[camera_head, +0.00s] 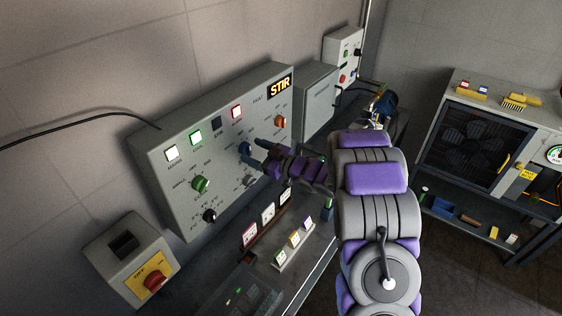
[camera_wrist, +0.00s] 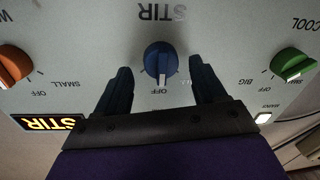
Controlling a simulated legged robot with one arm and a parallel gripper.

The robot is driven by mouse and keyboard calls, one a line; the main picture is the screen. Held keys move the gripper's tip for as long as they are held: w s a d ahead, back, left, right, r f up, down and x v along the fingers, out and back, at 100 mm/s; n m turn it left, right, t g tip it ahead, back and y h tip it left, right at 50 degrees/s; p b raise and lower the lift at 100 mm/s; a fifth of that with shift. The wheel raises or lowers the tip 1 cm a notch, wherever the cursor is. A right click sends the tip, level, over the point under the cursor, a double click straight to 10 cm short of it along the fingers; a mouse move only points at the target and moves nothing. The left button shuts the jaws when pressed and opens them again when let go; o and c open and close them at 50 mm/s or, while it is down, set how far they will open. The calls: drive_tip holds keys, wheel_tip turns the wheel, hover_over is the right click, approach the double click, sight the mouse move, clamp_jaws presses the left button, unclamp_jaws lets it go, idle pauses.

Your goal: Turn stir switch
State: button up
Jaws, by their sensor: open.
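The stir switch is a blue knob (camera_wrist: 161,60) on the grey control panel, next to the upside-down word STIR in the wrist view. Its white mark points at the OFF label. In the head view the blue knob (camera_head: 245,149) is partly covered by my fingers. My gripper (camera_wrist: 161,76) is open, with one dark finger on each side of the knob and a visible gap on both sides. In the head view my gripper (camera_head: 257,154) reaches to the panel face (camera_head: 172,142) from the right. I cannot tell how deep the fingertips sit around the knob.
An orange knob (camera_wrist: 14,66) and a green knob (camera_wrist: 292,62) flank the blue one. A lit STIR sign (camera_head: 280,86) is at the panel's upper right. A box with a red switch (camera_head: 154,281) stands at lower left.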

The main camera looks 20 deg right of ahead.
drive_tip(key=v, duration=1.6)
drive_tip(key=shift+p, duration=0.4)
drive_tip(key=shift+w, duration=0.1)
drive_tip(key=d+r+m+g+h+b, duration=0.2)
drive_tip(key=d+r+m+h, duration=0.25)
drive_tip(key=d+h, duration=0.7)
drive_tip(key=s+a+m+g+h, duration=0.3)
drive_tip(key=s+m+h, duration=0.1)
drive_tip(key=s+h, duration=0.15)
drive_tip(key=s+a+f+g+y, duration=0.1)
drive_tip(key=s+a+g, duration=0.2)
drive_tip(key=s+a, duration=0.3)
drive_tip(key=s+a+m+g+y+b, duration=0.1)
drive_tip(key=s+a+g, duration=0.3)
drive_tip(key=s, duration=1.2)
drive_tip(key=s+a+f+m+g+y+b, duration=0.1)
drive_tip(key=s+a+g+y, duration=0.2)
drive_tip(key=s+a, duration=0.7)
drive_tip(key=shift+s+f+g, duration=0.3)
drive_tip(key=shift+s, duration=0.7)
